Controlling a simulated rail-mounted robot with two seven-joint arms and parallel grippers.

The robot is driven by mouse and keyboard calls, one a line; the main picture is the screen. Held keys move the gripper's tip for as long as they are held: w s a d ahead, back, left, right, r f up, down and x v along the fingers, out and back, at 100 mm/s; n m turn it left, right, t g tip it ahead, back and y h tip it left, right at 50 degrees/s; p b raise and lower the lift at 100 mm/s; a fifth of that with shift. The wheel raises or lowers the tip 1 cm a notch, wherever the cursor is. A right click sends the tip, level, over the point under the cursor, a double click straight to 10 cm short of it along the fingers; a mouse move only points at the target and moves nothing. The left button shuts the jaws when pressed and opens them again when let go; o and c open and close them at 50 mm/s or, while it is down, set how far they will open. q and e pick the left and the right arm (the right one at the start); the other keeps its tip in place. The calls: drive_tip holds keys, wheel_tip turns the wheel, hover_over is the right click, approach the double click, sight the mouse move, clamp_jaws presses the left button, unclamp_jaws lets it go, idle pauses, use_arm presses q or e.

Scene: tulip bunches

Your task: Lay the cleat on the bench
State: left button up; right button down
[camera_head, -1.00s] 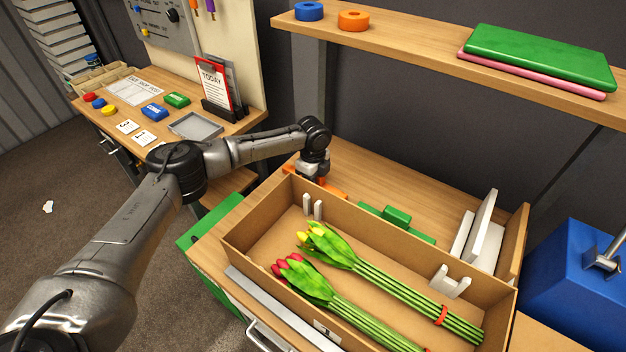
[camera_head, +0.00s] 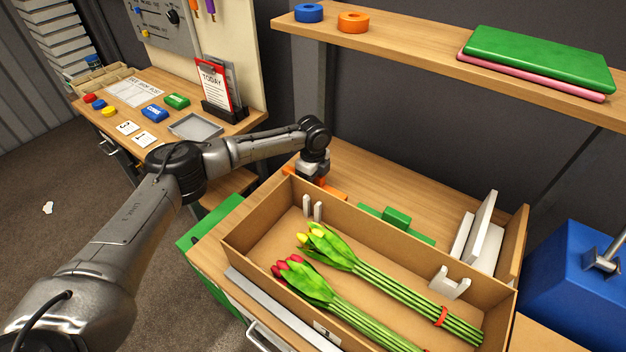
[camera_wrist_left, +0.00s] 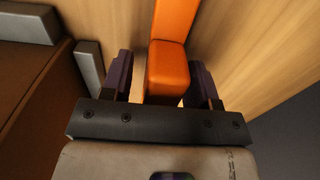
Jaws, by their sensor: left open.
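The orange cleat (camera_head: 332,190), a flat bar with a raised block, is on the wooden bench (camera_head: 365,165) behind the cardboard box. My left gripper (camera_head: 312,174) is directly over it, pointing down. In the left wrist view the raised orange block (camera_wrist_left: 168,62) stands between the two dark fingers of the left gripper (camera_wrist_left: 160,78). Part of the cleat is hidden under the gripper and behind the box wall. My right gripper is not in view.
The cardboard box (camera_head: 262,262) holds red tulips (camera_head: 310,282) and yellow tulips (camera_head: 335,248). A green piece (camera_head: 397,216) of similar shape lies behind the box. White plates (camera_head: 485,235) stand at the right. A shelf (camera_head: 410,42) hangs above. Bare bench lies behind the gripper.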

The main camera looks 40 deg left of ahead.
use_arm(q)
wheel_tip(320, 180, up, 10)
drive_tip(key=shift+r+p, duration=0.1)
drive_tip(key=shift+p, duration=1.1)
drive_tip(key=shift+r, duration=0.7)
